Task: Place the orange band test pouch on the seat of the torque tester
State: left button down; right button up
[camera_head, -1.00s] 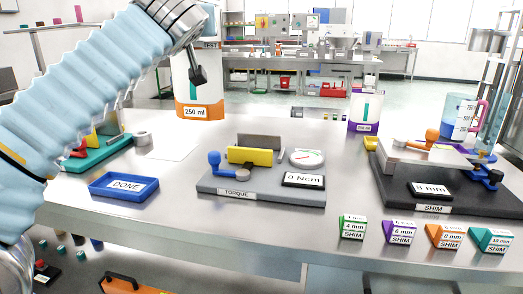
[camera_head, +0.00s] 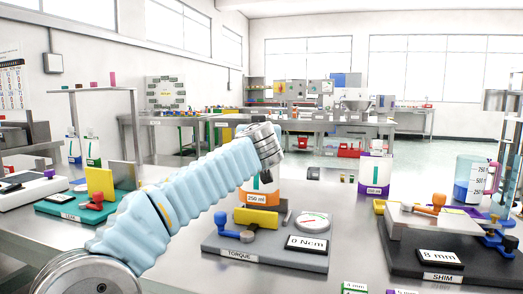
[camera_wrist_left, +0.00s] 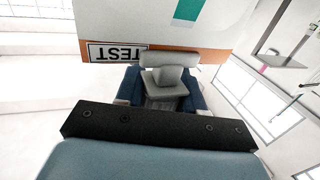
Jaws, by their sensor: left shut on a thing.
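My left gripper is largely hidden by my wrist in the head view. In the left wrist view the left gripper (camera_wrist_left: 163,77) is shut on the pouch (camera_wrist_left: 135,22), whose orange band and upside-down "TEST" label show. My right gripper is not in view.
A purple band pouch (camera_head: 374,172) stands at the back right. A dark shim station (camera_head: 440,260) with an orange knob is at the right, by a blue beaker (camera_head: 467,180). A teal station (camera_head: 88,209) is at the left. My left arm covers the table between.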

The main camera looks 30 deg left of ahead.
pick_arm(q)
jog(key=shift+w+d+f, duration=0.1)
jog(key=shift+w+f, duration=0.1)
jog(key=shift+f, duration=0.55)
jog(key=shift+w+a+f, duration=0.1)
jog(key=shift+w+f, duration=0.15)
jog(key=shift+f, duration=0.55)
jog(key=shift+w+d+f, duration=0.1)
jog(key=shift+w+f, duration=0.1)
jog(key=shift+f, duration=0.55)
jog(key=shift+f+b, duration=0.15)
jog(key=shift+b, duration=0.3)
jog(key=c, duration=0.7)
grip_release()
jog(key=b+v, duration=0.3)
jog(key=v, duration=0.9)
